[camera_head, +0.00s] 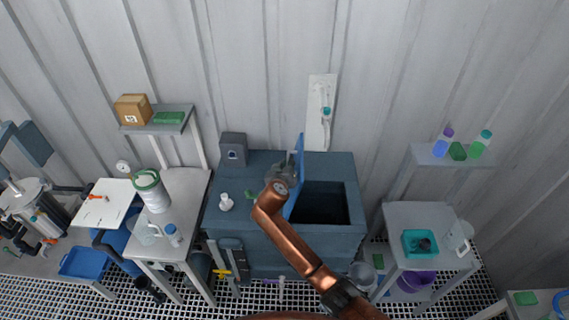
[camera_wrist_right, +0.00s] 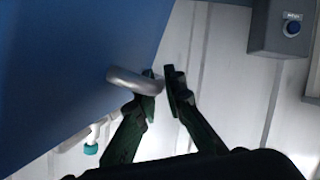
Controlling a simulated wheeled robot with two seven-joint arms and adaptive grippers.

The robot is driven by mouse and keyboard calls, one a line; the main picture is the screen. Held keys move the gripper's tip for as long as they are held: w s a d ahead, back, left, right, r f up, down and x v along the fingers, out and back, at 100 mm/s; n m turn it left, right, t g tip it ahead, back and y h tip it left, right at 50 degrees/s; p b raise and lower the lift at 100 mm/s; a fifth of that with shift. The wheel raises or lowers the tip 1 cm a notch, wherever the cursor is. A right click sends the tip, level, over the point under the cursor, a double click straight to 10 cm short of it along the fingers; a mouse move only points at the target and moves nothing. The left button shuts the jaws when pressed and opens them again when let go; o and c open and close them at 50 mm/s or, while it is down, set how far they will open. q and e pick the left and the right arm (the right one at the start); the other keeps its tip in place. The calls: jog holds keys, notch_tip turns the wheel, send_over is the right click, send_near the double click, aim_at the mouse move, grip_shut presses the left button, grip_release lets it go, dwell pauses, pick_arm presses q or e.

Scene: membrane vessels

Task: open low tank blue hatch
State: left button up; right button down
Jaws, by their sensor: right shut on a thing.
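The low tank (camera_head: 335,240) is a dark blue-grey box in the middle of the head view. Its blue hatch (camera_head: 299,152) stands up near vertical, edge-on to the head camera, with the dark rectangular opening (camera_head: 322,205) uncovered to its right. My right gripper (camera_head: 283,172) is at the left face of the hatch. In the wrist view the hatch (camera_wrist_right: 75,60) fills the left side, and my right gripper (camera_wrist_right: 162,80) is shut on its grey loop handle (camera_wrist_right: 132,80). My left gripper is not in view.
A grey control box (camera_head: 233,149) stands on the tank's back left and shows in the wrist view (camera_wrist_right: 285,28). A white fitting (camera_head: 226,201) sits on the tank top. A left bench (camera_head: 185,190) and right table (camera_head: 400,218) flank the tank. A white panel (camera_head: 318,95) is on the wall behind.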

jog(key=shift+a, duration=0.3)
jog(key=c, duration=2.3)
grip_release()
jog(key=shift+w, duration=0.1)
jog(key=v, duration=1.2)
jog(key=shift+a+f, duration=0.1)
jog(key=shift+a, duration=0.05)
